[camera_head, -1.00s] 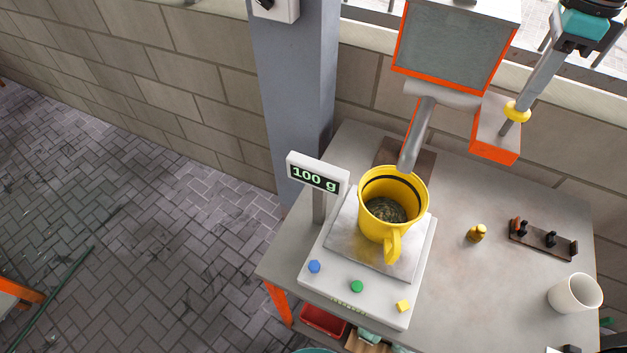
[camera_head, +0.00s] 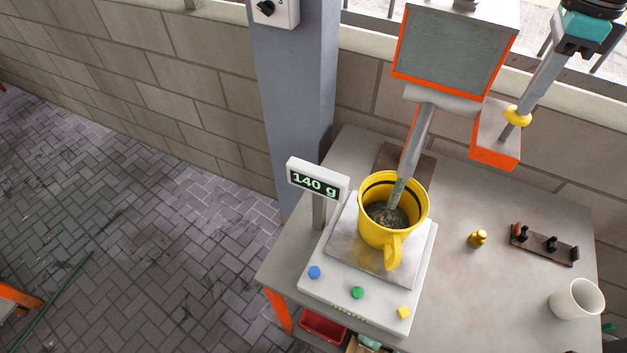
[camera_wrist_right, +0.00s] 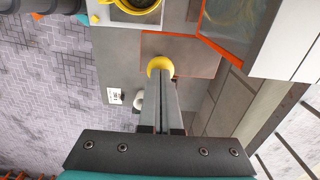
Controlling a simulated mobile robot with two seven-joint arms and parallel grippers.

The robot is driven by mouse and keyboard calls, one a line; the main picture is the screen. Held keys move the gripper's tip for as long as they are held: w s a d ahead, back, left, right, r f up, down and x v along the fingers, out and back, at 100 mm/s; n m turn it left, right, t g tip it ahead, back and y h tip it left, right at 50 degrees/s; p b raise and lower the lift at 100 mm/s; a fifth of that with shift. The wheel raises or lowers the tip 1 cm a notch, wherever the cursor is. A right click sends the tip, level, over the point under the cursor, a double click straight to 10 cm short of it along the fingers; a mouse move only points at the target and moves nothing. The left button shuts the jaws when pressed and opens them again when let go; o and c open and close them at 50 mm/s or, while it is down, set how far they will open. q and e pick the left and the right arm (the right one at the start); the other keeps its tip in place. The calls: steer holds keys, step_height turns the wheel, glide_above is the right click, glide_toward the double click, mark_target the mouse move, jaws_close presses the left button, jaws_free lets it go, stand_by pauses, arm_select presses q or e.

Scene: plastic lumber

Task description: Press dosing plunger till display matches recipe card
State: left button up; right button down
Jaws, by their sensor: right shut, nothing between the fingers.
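The dosing plunger has a yellow knob (camera_head: 516,116) on the orange-edged side box of the hopper (camera_head: 450,50). My right gripper (camera_head: 527,101) is shut and empty, its fingertips at the knob from above; the knob also shows past the fingertips in the right wrist view (camera_wrist_right: 160,66). The scale display (camera_head: 315,184) reads 140 g. A yellow mug (camera_head: 385,230) with a dark band stands on the scale under the spout (camera_head: 415,140), and speckled granules stream into it. A small white card (camera_wrist_right: 115,96) shows in the right wrist view, its writing too small to read. My left gripper is out of view.
The scale (camera_head: 350,290) has blue, green and yellow buttons in front. A small brass weight (camera_head: 477,239), a dark rack (camera_head: 543,245) and a white cup (camera_head: 577,299) stand on the table's right. The table between scale and rack is mostly clear.

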steer(key=shift+r+p, duration=1.05)
steer(key=shift+r, duration=0.85)
steer(key=shift+f, duration=0.1)
stand_by(0.6)
